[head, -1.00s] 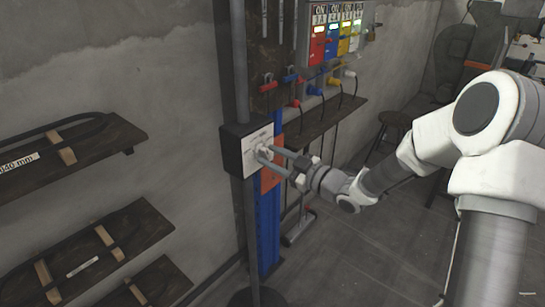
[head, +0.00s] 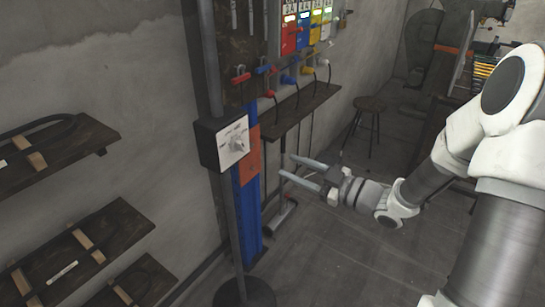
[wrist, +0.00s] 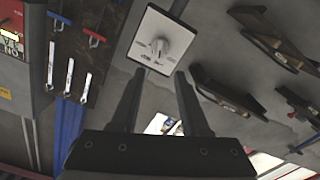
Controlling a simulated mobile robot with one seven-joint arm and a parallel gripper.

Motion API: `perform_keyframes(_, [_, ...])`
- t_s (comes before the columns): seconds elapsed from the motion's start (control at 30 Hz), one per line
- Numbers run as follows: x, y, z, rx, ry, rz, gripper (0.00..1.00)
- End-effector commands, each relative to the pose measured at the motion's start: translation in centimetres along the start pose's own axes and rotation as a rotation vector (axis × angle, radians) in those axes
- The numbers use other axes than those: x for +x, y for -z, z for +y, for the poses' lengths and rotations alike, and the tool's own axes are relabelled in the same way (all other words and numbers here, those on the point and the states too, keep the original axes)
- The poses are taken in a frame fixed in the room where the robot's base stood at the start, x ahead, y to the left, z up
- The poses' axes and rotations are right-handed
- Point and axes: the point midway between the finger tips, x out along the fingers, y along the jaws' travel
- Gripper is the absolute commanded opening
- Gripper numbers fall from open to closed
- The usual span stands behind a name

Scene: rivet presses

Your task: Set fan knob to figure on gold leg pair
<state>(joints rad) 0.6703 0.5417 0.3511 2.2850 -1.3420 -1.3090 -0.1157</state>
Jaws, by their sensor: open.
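The pale fan knob (head: 236,144) sits on a white dial plate in a black box on a post. Its printed marks are too small to read. The knob also shows in the wrist view (wrist: 158,46), beyond the fingers. My gripper (head: 286,165) is open and empty, to the right of the knob and apart from it. Its two fingers (wrist: 157,88) point towards the dial in the wrist view. The coloured panel has a yellow unit (head: 315,30) with a lit display among red, blue and green ones. I cannot read its figure or tell which things are the gold leg pair.
Dark wall boards (head: 70,250) with strapped rods are at left. A narrow shelf (head: 291,111) runs along the wall under coloured handles. A blue upright (head: 247,215) stands behind the post. A stool (head: 369,108) stands farther back.

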Motion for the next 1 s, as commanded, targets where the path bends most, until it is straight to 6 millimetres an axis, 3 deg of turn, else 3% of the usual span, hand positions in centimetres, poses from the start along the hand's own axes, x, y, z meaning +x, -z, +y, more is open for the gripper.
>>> perform_keyframes(0.1, [-2.0, 0.0, 0.1, 0.000, -0.002, -0.001, 0.46])
perform_keyframes(0.33, [-3.5, 0.0, 0.0, 0.001, 0.000, 0.000, 0.46])
perform_keyframes(0.8, [-3.5, 0.1, 0.1, -0.002, -0.001, -0.009, 0.46])
perform_keyframes(1.0, [-2.1, 1.6, 2.5, -0.025, -0.062, -0.175, 0.46])
